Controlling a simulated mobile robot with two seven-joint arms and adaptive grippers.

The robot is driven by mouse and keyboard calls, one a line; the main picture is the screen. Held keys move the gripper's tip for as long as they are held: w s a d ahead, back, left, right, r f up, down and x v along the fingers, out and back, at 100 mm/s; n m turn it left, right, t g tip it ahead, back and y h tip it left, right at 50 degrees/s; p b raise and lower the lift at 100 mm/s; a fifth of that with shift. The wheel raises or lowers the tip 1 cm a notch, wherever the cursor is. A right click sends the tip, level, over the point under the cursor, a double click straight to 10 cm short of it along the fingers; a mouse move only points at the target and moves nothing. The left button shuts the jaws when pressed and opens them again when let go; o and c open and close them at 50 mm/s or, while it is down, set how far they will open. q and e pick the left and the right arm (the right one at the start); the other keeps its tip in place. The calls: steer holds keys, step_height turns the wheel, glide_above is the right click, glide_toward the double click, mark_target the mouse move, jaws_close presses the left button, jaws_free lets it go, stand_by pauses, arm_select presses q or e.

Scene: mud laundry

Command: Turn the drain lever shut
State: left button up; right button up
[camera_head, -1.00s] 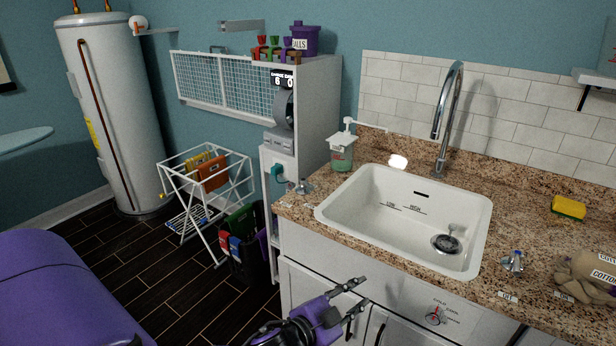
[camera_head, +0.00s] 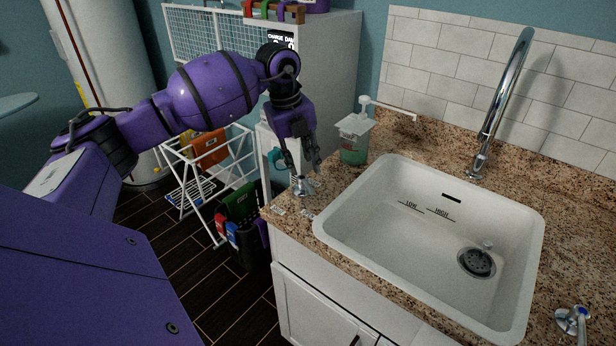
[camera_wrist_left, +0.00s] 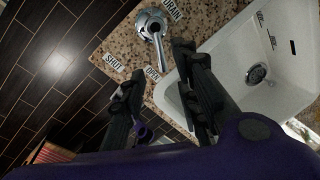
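The drain lever (camera_head: 303,187) is a small chrome lever on the granite counter, left of the sink. In the left wrist view the lever (camera_wrist_left: 150,24) sits among labels reading DRAIN, SHUT and OPEN, and its handle points toward the OPEN label (camera_wrist_left: 152,74). My left gripper (camera_head: 303,168) hangs fingers down just above and beside the lever. In the left wrist view the two dark fingers of the left gripper (camera_wrist_left: 160,92) are apart with nothing between them. I cannot tell whether a finger touches the lever. My right gripper is not in view.
The white sink (camera_head: 375,195) with its drain lies right of the lever. A soap dispenser (camera_head: 354,145) stands just behind it. The chrome faucet (camera_head: 492,110) rises at the sink's back. A drying rack (camera_head: 205,165) stands on the floor at left. A blue-marked lever (camera_head: 573,318) is at lower right.

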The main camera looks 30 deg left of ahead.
mark_target(308, 186)
arm_select(q)
steer(key=f, duration=0.4)
steer(key=w+d+f, duration=0.1)
steer(key=f, duration=0.1)
steer(key=shift+f, duration=0.7)
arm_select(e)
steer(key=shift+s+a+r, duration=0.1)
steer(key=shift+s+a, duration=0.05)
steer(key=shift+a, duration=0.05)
arm_select(q)
steer(key=shift+w, duration=0.1)
steer(key=shift+c, duration=0.5)
steer(key=c, duration=0.6)
jaws_close()
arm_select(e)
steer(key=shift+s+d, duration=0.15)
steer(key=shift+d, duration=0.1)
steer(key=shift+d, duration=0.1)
